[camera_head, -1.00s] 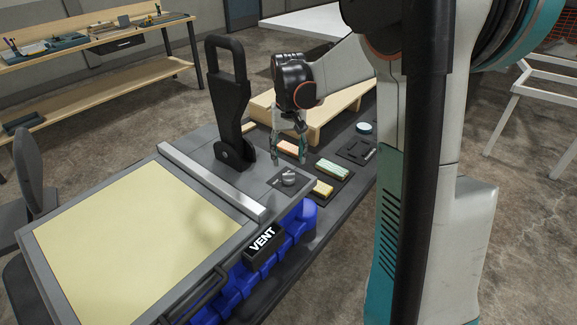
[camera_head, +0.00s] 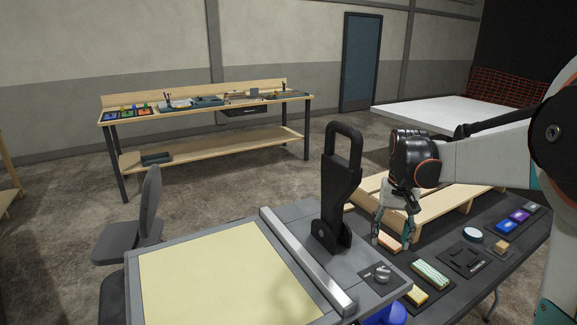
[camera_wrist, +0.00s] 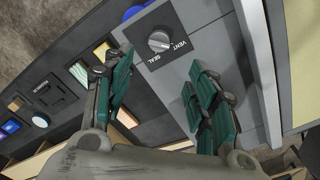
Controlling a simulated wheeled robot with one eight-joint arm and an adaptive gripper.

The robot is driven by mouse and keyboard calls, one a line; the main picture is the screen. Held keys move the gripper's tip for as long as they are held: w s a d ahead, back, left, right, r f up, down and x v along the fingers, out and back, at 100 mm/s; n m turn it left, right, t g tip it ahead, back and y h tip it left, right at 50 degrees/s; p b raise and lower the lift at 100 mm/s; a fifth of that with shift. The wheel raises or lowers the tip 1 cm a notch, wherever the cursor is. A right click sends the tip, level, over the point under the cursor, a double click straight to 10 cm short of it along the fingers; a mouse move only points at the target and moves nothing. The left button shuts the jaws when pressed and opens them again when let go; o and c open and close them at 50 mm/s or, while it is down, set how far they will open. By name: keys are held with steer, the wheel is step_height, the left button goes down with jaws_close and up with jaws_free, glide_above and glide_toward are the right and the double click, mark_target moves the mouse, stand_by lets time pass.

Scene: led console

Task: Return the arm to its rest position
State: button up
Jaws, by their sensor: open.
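My gripper (camera_head: 392,232) hangs fingers down over the console, to the right of the black upright lever handle (camera_head: 340,185). In the wrist view my gripper (camera_wrist: 160,88) has its two teal-padded fingers spread apart with nothing between them. A grey knob (camera_wrist: 160,41) with the labels VENT and SEAL lies ahead of the fingertips, apart from them. The knob (camera_head: 382,270) also shows in the head view, below my gripper. My arm reaches in from the right.
A pale yellow panel (camera_head: 215,280) in a grey frame fills the front. Coloured blocks, such as a green-striped one (camera_head: 430,273), lie on the dark bench to the right. A wooden pallet-like stand (camera_head: 450,205) is behind my gripper. A chair (camera_head: 140,225) stands left.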

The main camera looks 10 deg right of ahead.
steer(key=s+a+r+n+t, duration=0.2)
steer(key=s+a+r, duration=0.55)
steer(key=a, duration=0.25)
steer(key=s+a+f+n+t, duration=0.1)
steer(key=s+a+f+t, duration=0.1)
steer(key=s, duration=0.4)
steer(key=s+a+f+n+t, duration=0.1)
steer(key=s+a+f+t, duration=0.2)
steer(key=s, duration=0.4)
steer(key=shift+s+a+n, duration=0.2)
steer(key=shift+a+n, duration=0.2)
steer(key=shift+a, duration=0.2)
